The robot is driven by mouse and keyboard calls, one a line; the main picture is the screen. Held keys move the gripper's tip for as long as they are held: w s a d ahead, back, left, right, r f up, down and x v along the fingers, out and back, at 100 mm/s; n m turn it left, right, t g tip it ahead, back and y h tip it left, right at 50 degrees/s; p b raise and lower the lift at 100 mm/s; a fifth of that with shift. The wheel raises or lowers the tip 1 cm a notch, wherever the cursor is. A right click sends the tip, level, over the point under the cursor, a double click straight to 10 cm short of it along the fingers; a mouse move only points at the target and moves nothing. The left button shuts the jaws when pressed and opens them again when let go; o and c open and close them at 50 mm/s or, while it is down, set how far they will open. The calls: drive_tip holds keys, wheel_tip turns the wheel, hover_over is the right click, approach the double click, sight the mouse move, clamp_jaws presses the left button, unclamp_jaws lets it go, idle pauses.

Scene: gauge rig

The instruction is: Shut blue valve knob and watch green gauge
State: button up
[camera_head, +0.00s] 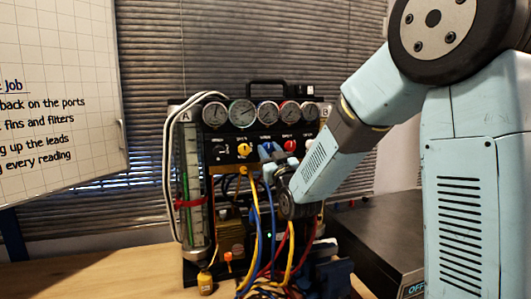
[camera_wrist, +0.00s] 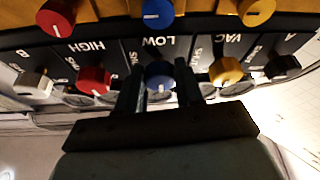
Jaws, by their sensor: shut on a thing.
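The blue valve knob (camera_wrist: 160,75) is by the LOW label in the wrist view. My gripper (camera_wrist: 158,84) has a dark finger on either side of it and is shut on it. In the head view my gripper (camera_head: 268,158) reaches the panel from the right, at the blue knob (camera_head: 266,147), partly covering it. The green gauge (camera_head: 242,112) looks to be the larger, greenish dial, second from the left in the top row. Its needle is too small to read exactly.
A yellow knob (camera_wrist: 226,72) and a red knob (camera_wrist: 94,80) flank the blue one. Another row with a second blue knob (camera_wrist: 157,12) shows at the wrist view's top edge. Coloured hoses (camera_head: 256,225) hang below the panel. A dark box (camera_head: 375,250) stands at right.

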drive_tip(key=shift+c, duration=0.6)
drive_tip(key=shift+o, duration=0.4)
drive_tip(key=shift+s+a, duration=0.15)
drive_tip(key=shift+a, duration=0.3)
drive_tip(key=shift+d, duration=0.15)
drive_tip(key=shift+c, duration=0.6)
drive_tip(key=shift+d+m, duration=0.1)
drive_tip(key=shift+m, duration=0.2)
drive_tip(key=m+h, duration=0.2)
drive_tip(key=m, duration=0.1)
drive_tip(key=m+h, duration=0.1)
drive_tip(key=m, duration=0.2)
drive_tip(key=shift+f+t+h, duration=0.1)
drive_tip(key=shift+t+h, duration=0.3)
drive_tip(key=m+h, duration=0.1)
drive_tip(key=m, duration=0.1)
drive_tip(key=m+h, duration=0.1)
drive_tip(key=m, duration=0.2)
drive_tip(key=shift+m+h, duration=0.3)
drive_tip(key=m+h, duration=0.1)
drive_tip(key=m, duration=0.2)
drive_tip(key=m+g+h, duration=0.1)
drive_tip(key=m, duration=0.1)
drive_tip(key=shift+m, duration=0.4)
drive_tip(key=m+g+h, duration=0.1)
drive_tip(key=m+g, duration=0.1)
drive_tip(key=m, duration=0.3)
drive_tip(key=shift+m, duration=0.3)
